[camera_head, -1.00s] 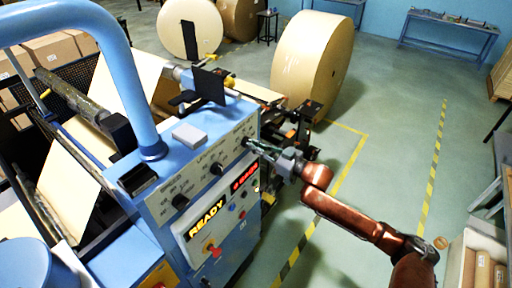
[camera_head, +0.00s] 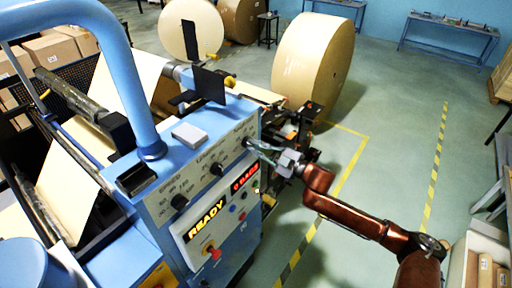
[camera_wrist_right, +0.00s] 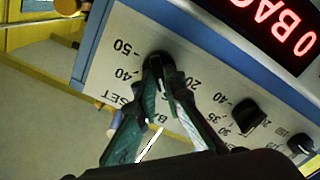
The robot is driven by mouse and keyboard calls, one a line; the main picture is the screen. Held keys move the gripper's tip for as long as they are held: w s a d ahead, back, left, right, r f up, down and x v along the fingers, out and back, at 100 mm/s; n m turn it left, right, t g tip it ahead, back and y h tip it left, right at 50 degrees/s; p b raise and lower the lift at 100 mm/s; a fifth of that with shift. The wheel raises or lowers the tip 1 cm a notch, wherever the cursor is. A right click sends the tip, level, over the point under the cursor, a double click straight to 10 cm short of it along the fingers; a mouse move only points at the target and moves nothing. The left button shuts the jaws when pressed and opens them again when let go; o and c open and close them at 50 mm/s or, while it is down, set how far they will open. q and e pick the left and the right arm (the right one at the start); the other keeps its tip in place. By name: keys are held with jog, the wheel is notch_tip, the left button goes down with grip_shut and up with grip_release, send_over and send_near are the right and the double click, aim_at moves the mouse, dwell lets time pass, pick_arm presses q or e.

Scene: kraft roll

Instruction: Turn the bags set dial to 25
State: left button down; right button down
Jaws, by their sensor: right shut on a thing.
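The bags set dial is a black knob (camera_wrist_right: 158,62) on the white panel, with a printed scale around it; 50, 40 and 20 are readable, and the lettering beside it is partly covered. My right gripper (camera_wrist_right: 163,80) is shut on the knob, its green-grey fingers on either side. The fingers hide much of the knob, so I cannot tell where it points. In the head view my right gripper (camera_head: 254,146) reaches the upper right end of the machine's front panel from the right. My left gripper is not in view.
Two more black dials (camera_head: 217,169) (camera_head: 180,202) sit along the same panel. Below are a red display reading 0 BAGS (camera_head: 245,178), a READY display (camera_head: 206,220) and a red knob (camera_head: 213,252). A large kraft roll (camera_head: 312,62) stands behind.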

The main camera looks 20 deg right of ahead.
jog(key=shift+d, duration=0.1)
dwell(0.4)
jog(key=c, duration=2)
grip_release()
jog(key=v, duration=1.2)
